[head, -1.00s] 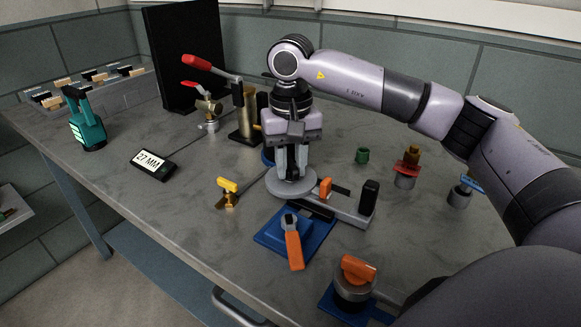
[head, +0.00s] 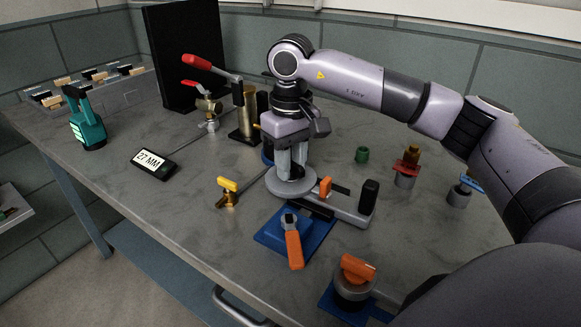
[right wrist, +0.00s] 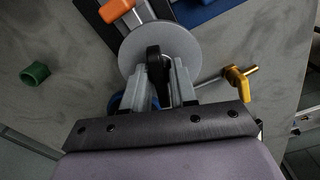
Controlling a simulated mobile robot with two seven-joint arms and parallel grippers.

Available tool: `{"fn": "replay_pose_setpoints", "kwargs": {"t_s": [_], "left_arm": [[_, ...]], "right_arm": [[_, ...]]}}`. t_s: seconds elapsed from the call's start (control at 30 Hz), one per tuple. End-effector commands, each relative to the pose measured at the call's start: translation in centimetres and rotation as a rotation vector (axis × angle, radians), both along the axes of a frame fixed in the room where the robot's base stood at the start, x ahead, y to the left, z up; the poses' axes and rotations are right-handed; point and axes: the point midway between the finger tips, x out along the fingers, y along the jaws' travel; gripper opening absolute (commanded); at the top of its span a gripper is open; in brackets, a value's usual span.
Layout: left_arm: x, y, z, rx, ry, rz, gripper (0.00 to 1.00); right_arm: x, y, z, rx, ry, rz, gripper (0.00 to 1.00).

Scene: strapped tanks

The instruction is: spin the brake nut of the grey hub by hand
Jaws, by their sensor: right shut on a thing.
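In the right wrist view, a black upright piece (right wrist: 155,62), seemingly the brake nut, stands over the disc between the two fingers. My right gripper is shut on it. In the head view the fingers hide the nut. My left gripper is not in view.
Beside the hub are an orange-tabbed arm with a black post (head: 369,196) and a blue plate with an orange lever (head: 294,250). A yellow-handled valve (head: 228,190) stands left, a brass cylinder (head: 247,118) behind. A green cap (head: 362,155) lies right. The bench's front left is clear.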

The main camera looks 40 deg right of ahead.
Motion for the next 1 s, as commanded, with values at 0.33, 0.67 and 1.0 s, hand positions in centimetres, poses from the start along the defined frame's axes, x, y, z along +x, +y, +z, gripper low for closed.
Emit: {"fn": "replay_pose_setpoints", "kwargs": {"t_s": [0.33, 0.67, 1.0], "left_arm": [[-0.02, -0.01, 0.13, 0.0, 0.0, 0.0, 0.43], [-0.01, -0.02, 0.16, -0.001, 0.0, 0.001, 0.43], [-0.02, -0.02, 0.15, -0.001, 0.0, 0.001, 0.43]], "right_arm": [[-0.03, 0.04, -0.02, 0.001, 0.001, 0.276, 0.0], [-0.03, 0.05, -0.04, 0.001, 0.001, 0.422, 0.0], [-0.02, 0.03, -0.03, 0.001, 0.001, 0.418, 0.44]]}}
